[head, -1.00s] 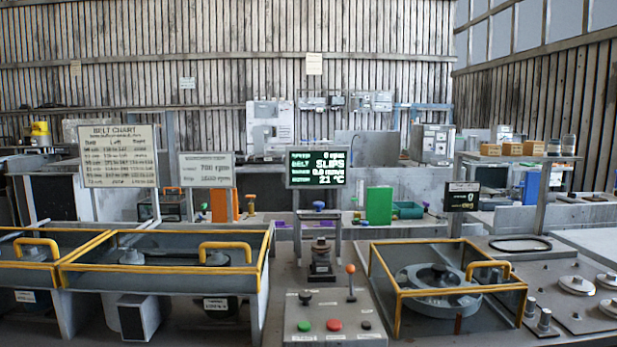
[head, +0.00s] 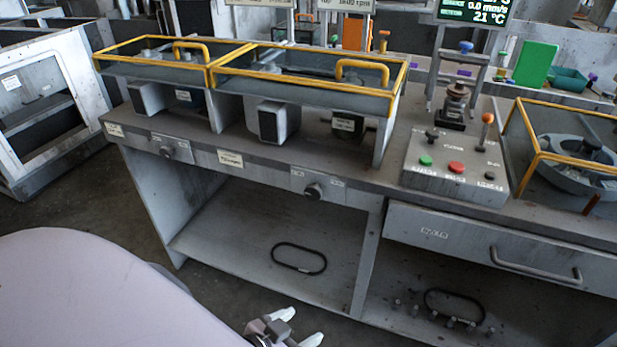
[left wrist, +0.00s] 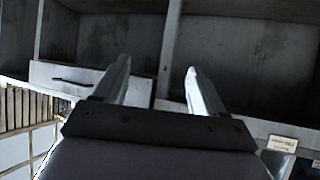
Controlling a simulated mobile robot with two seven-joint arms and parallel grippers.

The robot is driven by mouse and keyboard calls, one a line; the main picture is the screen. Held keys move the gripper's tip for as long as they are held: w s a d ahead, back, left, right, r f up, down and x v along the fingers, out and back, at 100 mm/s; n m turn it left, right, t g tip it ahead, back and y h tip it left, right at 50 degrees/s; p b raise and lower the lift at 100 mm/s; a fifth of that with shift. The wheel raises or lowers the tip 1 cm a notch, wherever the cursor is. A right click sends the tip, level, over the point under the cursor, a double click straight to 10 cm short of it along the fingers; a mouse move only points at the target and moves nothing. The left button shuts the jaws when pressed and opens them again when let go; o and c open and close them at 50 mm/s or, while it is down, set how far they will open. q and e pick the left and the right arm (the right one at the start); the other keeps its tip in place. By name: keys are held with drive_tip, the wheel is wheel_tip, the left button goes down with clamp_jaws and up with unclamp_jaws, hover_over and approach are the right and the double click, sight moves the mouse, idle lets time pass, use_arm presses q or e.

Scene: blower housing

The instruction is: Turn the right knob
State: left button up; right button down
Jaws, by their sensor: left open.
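A similar left knob (head: 167,152) sits further left on the same rail. My left gripper (head: 298,327) is at the bottom of the head view, lower in the picture than the right knob and apart from it. Its two pale fingers are spread and empty. In the left wrist view the open fingers (left wrist: 158,64) point toward the bench front. I cannot make out the right knob there. My right gripper is not in view.
A drawer (head: 480,245) with a bar handle is right of the knob. Black belts (head: 299,258) lie on the open lower shelf. A control box (head: 457,165) with green and red buttons stands on the bench top. Floor in front at left is clear.

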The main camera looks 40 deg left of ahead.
use_arm(q)
drive_tip(key=w+a+r+n+t+y+b, duration=0.35)
drive_tip(key=w+a, duration=0.25)
drive_tip(key=w, duration=0.4)
drive_tip(key=n+t+y+b, duration=0.3)
drive_tip(key=b, duration=0.1)
approach(312, 194)
drive_tip(key=w, duration=0.2)
drive_tip(key=shift+h, duration=0.25)
drive_tip(key=x, duration=0.5)
drive_tip(key=shift+a+r, duration=0.15)
drive_tip(key=shift+a, duration=0.25)
drive_tip(key=shift+w+a, duration=0.15)
drive_tip(key=shift+w, duration=0.45)
drive_tip(key=c, duration=1.1)
